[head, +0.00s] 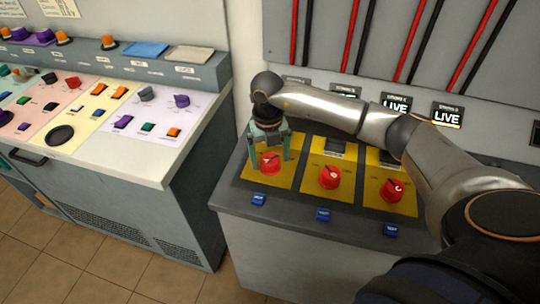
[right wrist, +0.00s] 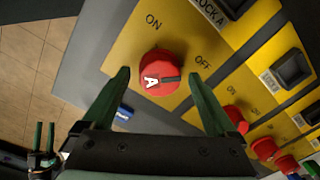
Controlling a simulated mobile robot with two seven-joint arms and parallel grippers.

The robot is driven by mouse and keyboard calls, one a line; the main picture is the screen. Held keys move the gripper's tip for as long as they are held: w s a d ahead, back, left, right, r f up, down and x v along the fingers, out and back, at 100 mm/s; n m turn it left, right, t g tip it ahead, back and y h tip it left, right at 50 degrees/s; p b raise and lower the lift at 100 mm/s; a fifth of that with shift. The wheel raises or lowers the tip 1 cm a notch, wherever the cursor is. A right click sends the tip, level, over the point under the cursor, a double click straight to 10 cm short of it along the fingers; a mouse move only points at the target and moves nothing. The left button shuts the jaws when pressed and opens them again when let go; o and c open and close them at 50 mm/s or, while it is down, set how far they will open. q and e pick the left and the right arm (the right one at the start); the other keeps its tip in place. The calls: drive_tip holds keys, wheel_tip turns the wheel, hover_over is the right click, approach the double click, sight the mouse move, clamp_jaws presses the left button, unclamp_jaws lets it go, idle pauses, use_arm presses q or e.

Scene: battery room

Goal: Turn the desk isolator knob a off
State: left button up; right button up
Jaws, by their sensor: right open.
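Red desk isolator knob A (head: 270,163) sits on the leftmost yellow plate of the grey desk. In the right wrist view the knob (right wrist: 160,66) shows a white letter A and a dark bar toward its right side. ON is printed above it and OFF to its upper right. My right gripper (head: 270,160) is open, with its green fingers on either side of the knob. In the right wrist view its fingertips (right wrist: 158,75) straddle the knob with visible gaps; the depth is unclear. My left gripper (right wrist: 44,128) shows small at the lower left, its fingers apart and empty.
Two similar red knobs (head: 329,176) (head: 392,190) stand to the right on yellow plates. Blue tags (head: 259,199) line the desk front. A lit LIVE display (head: 447,115) is behind. A control console (head: 120,150) stands left, across a narrow floor gap.

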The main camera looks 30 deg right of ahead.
sight(269, 159)
wheel_tip(269, 159, up, 12)
drive_tip(key=b, duration=0.1)
drive_tip(key=shift+a+r, duration=0.15)
drive_tip(key=shift+r, duration=0.1)
idle(0.5)
